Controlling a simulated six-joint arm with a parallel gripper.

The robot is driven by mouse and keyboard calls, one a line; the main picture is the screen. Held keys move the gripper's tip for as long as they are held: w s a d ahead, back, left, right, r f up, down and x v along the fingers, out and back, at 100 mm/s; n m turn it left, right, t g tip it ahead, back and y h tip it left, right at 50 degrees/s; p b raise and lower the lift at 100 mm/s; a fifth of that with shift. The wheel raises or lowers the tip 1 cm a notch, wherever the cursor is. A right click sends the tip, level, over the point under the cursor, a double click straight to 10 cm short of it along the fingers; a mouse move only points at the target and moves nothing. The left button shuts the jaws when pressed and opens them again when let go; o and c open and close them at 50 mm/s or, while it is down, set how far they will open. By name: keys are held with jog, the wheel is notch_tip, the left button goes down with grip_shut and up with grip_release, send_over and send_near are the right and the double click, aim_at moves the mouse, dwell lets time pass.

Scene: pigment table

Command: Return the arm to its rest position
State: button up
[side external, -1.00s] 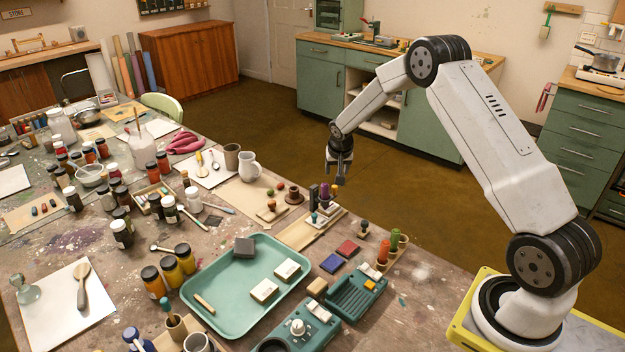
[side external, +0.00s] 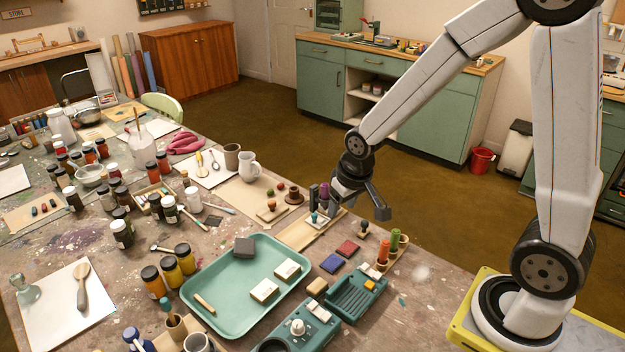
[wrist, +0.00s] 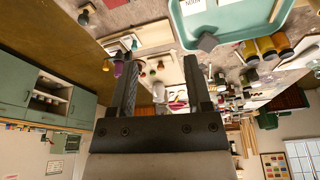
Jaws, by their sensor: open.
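My gripper (side external: 362,203) is open and empty in the side external view, in the air by the far right edge of the table, close to the stamp stand in the picture. In the wrist view my gripper (wrist: 160,75) shows its two dark fingers spread apart with nothing held between them. The wrist view is tilted, with the table at the top and cabinets at the left. My arm is bent, with its elbow cut off by the top edge of the side external view.
The table (side external: 440,300) holds a teal tray (side external: 225,322), a stamp stand (side external: 318,222), ink pads (side external: 347,248), a teal device (side external: 352,297), a white jug (side external: 249,166) and several paint jars (side external: 185,259). Open floor (side external: 440,215) lies beyond the table, before green cabinets (side external: 321,75).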

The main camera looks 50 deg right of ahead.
jog(key=s+a+n, duration=0.2)
jog(key=s+a, duration=0.2)
jog(key=s, duration=0.4)
jog(key=shift+s+y, duration=0.15)
jog(key=shift+y, duration=0.15)
